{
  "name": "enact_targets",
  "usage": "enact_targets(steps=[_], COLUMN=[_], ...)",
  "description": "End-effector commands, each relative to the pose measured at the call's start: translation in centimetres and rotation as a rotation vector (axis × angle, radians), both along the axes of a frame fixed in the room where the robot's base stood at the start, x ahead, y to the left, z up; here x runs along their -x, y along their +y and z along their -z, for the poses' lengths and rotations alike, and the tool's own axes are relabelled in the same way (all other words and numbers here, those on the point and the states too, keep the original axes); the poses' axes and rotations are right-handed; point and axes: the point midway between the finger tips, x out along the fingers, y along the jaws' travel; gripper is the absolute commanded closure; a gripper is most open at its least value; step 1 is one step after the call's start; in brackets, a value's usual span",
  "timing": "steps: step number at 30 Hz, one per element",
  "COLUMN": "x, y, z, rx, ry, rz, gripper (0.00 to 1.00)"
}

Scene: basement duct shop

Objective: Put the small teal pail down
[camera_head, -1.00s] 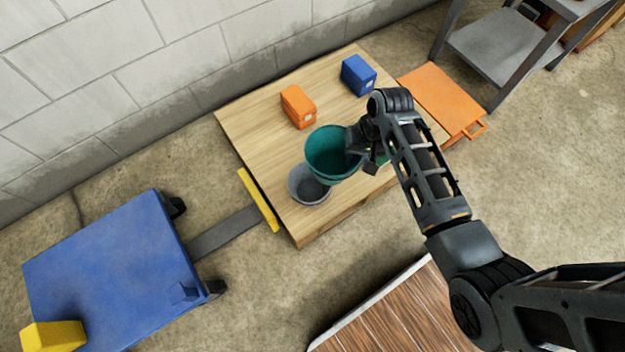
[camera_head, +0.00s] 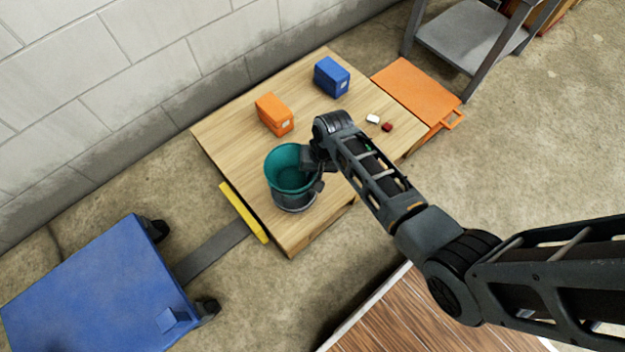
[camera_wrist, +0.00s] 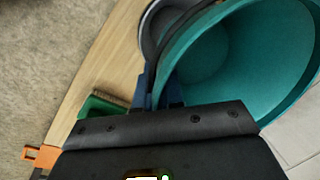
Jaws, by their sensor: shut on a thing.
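The small teal pail (camera_head: 284,176) is upright and empty inside, near the front left corner of the wooden table. A grey pail (camera_head: 294,205) stands on the table and shows under and behind the teal one; whether the teal pail sits in it or is above it I cannot tell. My gripper (camera_head: 316,168) is shut on the teal pail's right side. In the wrist view the teal pail (camera_wrist: 245,60) fills the upper right, with the grey pail's rim (camera_wrist: 150,28) just left of it. My fingers (camera_wrist: 163,92) are at the teal pail's wall, partly hidden by the gripper body.
The wooden table (camera_head: 235,125) also holds an orange box (camera_head: 274,115), a blue box (camera_head: 331,77), and small white (camera_head: 373,118) and red (camera_head: 387,127) items. A green thing (camera_wrist: 98,110) shows in the wrist view. An orange platform (camera_head: 415,88) and a blue cart (camera_head: 90,290) flank the table.

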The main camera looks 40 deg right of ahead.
Motion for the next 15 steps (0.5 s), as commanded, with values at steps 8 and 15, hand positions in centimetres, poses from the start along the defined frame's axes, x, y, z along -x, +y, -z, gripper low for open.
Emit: enact_targets(steps=[8,15], x=[-0.1,-0.1], y=[0.1,0.1], z=[3.0,4.0], rx=[0.0,0.001], ry=[0.002,-0.001], rz=[0.0,-0.001], gripper=[1.0,1.0])
